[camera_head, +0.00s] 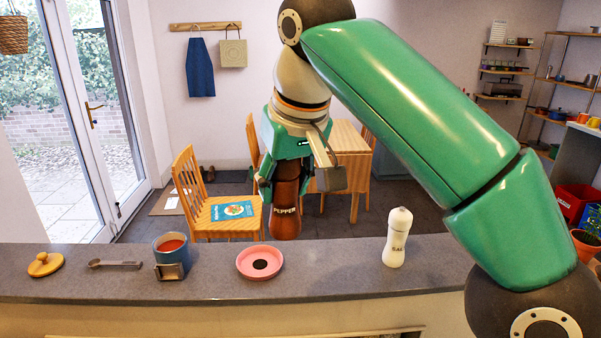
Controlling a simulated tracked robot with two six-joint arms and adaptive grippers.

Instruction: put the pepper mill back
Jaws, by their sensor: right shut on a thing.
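The brown pepper mill (285,220), labelled PEPPER, is upright in my right gripper (296,180). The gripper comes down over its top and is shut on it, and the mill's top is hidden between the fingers. The mill's lower end shows just above the far edge of the grey counter in the picture; I cannot tell its exact height. A pink round dish (246,270) with a dark round centre lies on the counter, below and left of the mill in the picture. A white salt mill (397,240) stands upright on the counter to the right. My left gripper is not in view.
A blue mug (172,247) of red liquid stands left of the pink dish, with a small metal holder (169,271) before it. A measuring spoon (114,264) and a wooden lid (45,264) lie farther left. The counter between dish and salt mill is clear.

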